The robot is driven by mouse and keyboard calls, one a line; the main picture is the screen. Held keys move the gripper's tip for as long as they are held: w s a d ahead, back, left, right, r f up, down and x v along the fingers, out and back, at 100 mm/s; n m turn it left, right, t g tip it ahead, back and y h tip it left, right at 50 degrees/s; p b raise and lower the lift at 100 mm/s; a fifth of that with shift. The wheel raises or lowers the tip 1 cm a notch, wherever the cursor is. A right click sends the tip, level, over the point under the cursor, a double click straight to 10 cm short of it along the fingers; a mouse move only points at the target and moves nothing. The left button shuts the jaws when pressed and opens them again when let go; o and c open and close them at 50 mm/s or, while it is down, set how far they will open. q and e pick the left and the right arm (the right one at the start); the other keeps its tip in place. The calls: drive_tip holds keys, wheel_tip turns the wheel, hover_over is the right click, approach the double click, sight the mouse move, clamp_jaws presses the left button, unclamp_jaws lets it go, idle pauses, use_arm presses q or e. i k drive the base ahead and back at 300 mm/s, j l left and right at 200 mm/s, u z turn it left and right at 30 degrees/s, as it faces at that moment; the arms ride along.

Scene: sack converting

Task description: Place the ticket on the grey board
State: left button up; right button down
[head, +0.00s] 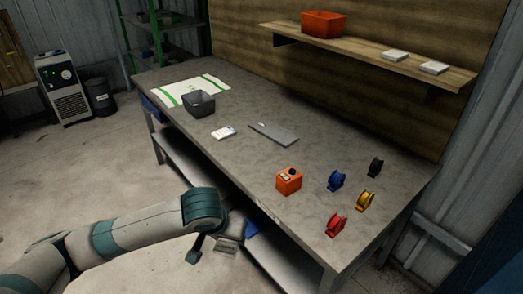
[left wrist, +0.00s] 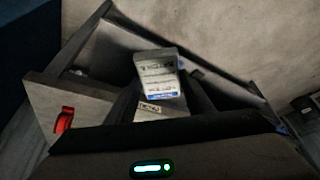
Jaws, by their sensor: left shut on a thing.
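My left gripper (head: 226,238) is low in front of the table's front edge, well apart from the grey board. In the left wrist view the left gripper (left wrist: 163,98) is shut on a pale printed ticket (left wrist: 157,72) with a blue band. A second printed patch shows below the band; I cannot tell whether it is part of the ticket. The grey board (head: 278,135) lies flat and bare on the table, except for a small light mark near its left end. A white card with blue print (head: 223,133) lies left of the board. My right gripper is not in view.
On the table (head: 230,165) stand a dark bin (head: 199,103), an orange box (head: 288,183) and red (head: 336,225), blue (head: 336,181), yellow (head: 365,201) and black (head: 375,167) rolls. A green-striped white sheet (head: 190,90) lies behind the bin. The table's front edge is near my gripper.

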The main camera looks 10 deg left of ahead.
sight(264, 125)
drive_tip(key=i+j+z, duration=0.1)
drive_tip(key=i+j, duration=0.3)
drive_tip(key=j, duration=0.25)
drive_tip(key=i+j+z, duration=0.25)
drive_tip(key=i+j, duration=0.15)
drive_tip(key=j, duration=0.25)
drive_tip(key=i+j, duration=0.2)
drive_tip(key=j, duration=0.15)
drive_tip(key=i+j+z, duration=0.15)
drive_tip(key=j, duration=0.25)
drive_tip(key=i+j, duration=0.15)
drive_tip(key=j, duration=0.2)
drive_tip(key=i+j+z, duration=0.15)
drive_tip(key=j, duration=0.25)
